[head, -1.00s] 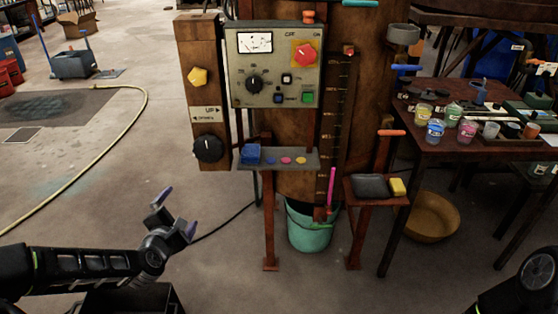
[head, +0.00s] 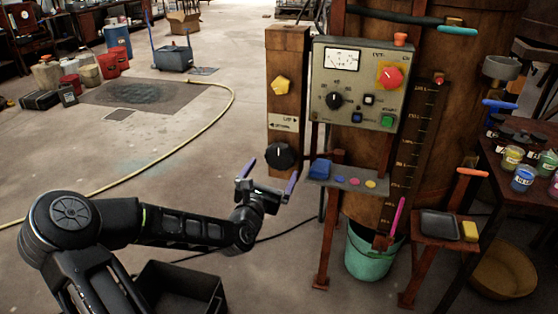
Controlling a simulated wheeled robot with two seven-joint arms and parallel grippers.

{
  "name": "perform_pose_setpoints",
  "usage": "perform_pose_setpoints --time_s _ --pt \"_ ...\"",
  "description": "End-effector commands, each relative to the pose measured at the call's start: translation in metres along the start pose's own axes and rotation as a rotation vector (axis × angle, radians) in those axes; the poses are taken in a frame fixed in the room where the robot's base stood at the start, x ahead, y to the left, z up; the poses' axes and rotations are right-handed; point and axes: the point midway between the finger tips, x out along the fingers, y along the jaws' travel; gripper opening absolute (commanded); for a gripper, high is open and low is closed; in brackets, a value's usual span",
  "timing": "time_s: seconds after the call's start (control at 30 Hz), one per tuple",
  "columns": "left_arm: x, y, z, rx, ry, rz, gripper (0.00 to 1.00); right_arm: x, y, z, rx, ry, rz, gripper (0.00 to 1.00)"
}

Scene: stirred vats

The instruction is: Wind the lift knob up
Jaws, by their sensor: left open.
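The lift knob (head: 280,156) is a round black knob with a white pointer mark, low on the wooden post (head: 288,60). A white label (head: 284,123) with UP and DOWN arrows sits just above it. My left gripper (head: 268,176) is open, its two blue-tipped fingers spread apart just below the knob in the picture. Nothing is between the fingers. I cannot tell how much depth separates them from the knob. My right gripper is out of view.
A yellow knob (head: 282,86) is higher on the post. A control panel (head: 358,84) with a gauge, a red knob and buttons stands to the right. A small shelf (head: 345,184) with coloured pieces juts out beside the lift knob. Open floor lies to the left.

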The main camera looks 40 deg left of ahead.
Motion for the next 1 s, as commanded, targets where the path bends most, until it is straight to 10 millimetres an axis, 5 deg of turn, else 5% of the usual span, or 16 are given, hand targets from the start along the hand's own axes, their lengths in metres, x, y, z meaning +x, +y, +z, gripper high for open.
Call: perform_pose_setpoints --time_s 0.4,0.77,1.0 --pt "0.059 0.0 0.0 -0.002 -0.001 0.0 1.0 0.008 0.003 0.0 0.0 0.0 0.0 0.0" --pt "0.066 0.0 -0.001 0.0 0.002 0.0 1.0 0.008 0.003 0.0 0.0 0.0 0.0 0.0" --pt "0.066 0.0 -0.001 0.0 0.001 0.0 0.81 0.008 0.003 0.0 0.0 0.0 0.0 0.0"
